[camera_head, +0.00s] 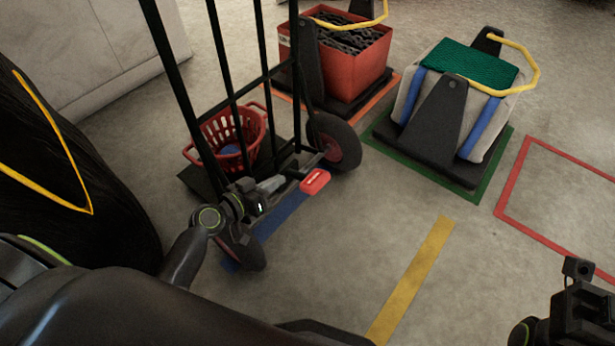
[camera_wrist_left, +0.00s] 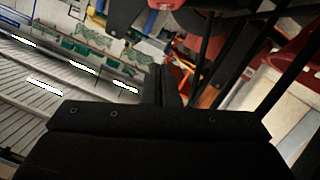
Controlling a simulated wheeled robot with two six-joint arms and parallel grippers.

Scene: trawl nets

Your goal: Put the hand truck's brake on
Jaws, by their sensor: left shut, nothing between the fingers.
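The hand truck (camera_head: 236,88) is a black upright frame with two dark wheels, the far one (camera_head: 337,142) with a red hub. A red pedal (camera_head: 315,181), which looks like its brake, sticks out at the lower back between the wheels. My left gripper (camera_head: 283,184) is shut and empty, just left of the red pedal; whether it touches the pedal or the frame I cannot tell. In the left wrist view its fingers (camera_wrist_left: 163,86) point at dark frame bars. My right gripper (camera_head: 583,310) is at the lower right corner, far from the truck; its fingertips are unclear.
A red basket (camera_head: 228,138) stands on the truck's plate. Behind are a red crate of chain (camera_head: 340,72) and a strapped load with a green top (camera_head: 470,63). A black net pile (camera_head: 80,190) is at left. Floor with a yellow stripe (camera_head: 412,280) is free at right.

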